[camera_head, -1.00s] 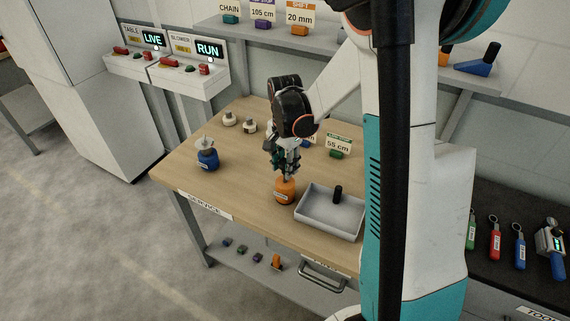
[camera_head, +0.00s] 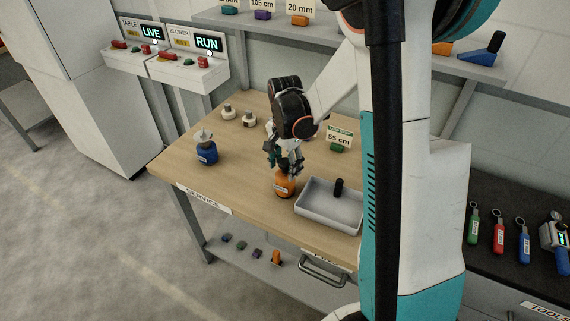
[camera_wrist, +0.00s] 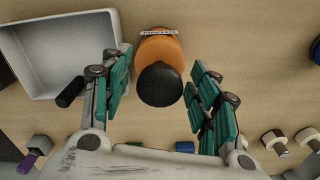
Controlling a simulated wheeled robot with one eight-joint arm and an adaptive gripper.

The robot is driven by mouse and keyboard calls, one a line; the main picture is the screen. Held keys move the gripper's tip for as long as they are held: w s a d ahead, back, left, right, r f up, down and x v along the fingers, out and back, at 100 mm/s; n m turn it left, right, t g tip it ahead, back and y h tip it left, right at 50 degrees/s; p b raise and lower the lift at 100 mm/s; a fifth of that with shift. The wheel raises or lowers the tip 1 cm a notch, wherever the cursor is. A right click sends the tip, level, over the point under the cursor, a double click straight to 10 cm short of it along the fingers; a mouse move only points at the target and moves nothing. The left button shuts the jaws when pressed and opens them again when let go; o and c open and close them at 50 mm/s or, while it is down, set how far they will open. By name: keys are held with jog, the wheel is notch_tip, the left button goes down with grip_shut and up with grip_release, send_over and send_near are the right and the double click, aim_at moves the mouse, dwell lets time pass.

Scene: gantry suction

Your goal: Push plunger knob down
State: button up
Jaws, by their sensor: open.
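An orange bottle-like body (camera_head: 284,188) stands on the wooden bench, left of the grey tray. In the wrist view, the orange body (camera_wrist: 160,48) has a round black knob (camera_wrist: 160,86) on top, seen from above. My gripper (camera_head: 284,166) is pointed down right over it, and in the head view its fingers hide the knob. In the wrist view, my gripper's green-padded fingers (camera_wrist: 158,78) are apart, one on each side of the knob, with gaps on both sides. The gripper holds nothing.
A grey tray (camera_head: 313,213) with a black cylinder (camera_head: 339,188) stands close to the right. A blue bottle with a pale top (camera_head: 207,153) stands at the left, and two white knobbed pieces (camera_head: 249,120) lie behind. The bench's front left is clear.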

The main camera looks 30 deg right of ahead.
aim_at(285, 162)
notch_tip(285, 162, up, 12)
dwell(0.6)
jog(key=shift+a, duration=0.1)
